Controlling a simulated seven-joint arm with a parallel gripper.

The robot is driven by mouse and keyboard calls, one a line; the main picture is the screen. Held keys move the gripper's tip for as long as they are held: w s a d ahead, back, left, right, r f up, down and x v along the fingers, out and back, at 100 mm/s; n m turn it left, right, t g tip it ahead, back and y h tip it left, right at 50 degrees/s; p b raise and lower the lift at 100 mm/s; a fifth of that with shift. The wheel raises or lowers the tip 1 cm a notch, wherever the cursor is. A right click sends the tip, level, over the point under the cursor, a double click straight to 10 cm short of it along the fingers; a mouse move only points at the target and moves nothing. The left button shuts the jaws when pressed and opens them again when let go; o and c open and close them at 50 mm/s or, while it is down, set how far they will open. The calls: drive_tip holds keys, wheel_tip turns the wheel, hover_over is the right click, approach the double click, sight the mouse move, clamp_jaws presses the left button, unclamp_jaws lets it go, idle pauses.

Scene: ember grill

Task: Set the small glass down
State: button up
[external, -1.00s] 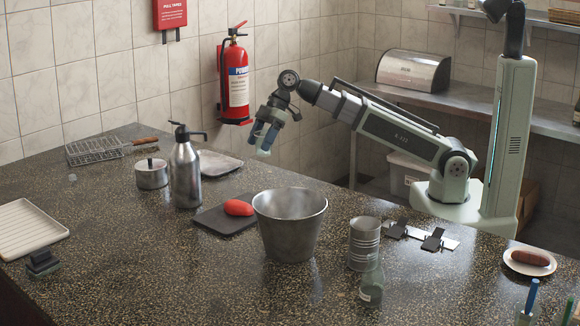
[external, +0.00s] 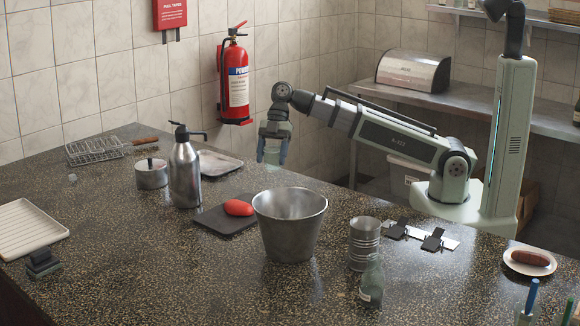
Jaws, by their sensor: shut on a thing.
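My gripper (external: 274,143) points straight down over the far edge of the counter, behind the metal bucket. It is shut on the small glass (external: 271,156), a pale see-through thing that shows between and below the fingers. The fingers hide much of the glass. It looks about upright.
A metal bucket (external: 289,230) and a dark board (external: 215,219) with a red thing (external: 238,208) stand in front. A pump bottle (external: 185,172) and a metal tray (external: 218,163) are to the left. A ribbed can (external: 363,245) and clear bottle (external: 372,282) are front right.

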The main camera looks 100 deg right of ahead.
sight(272, 170)
drive_tip(key=shift+f, duration=2.65)
drive_tip(key=shift+f, duration=0.15)
drive_tip(key=o, duration=1.1)
drive_tip(key=shift+r, duration=0.2)
drive_tip(key=v, duration=1.2)
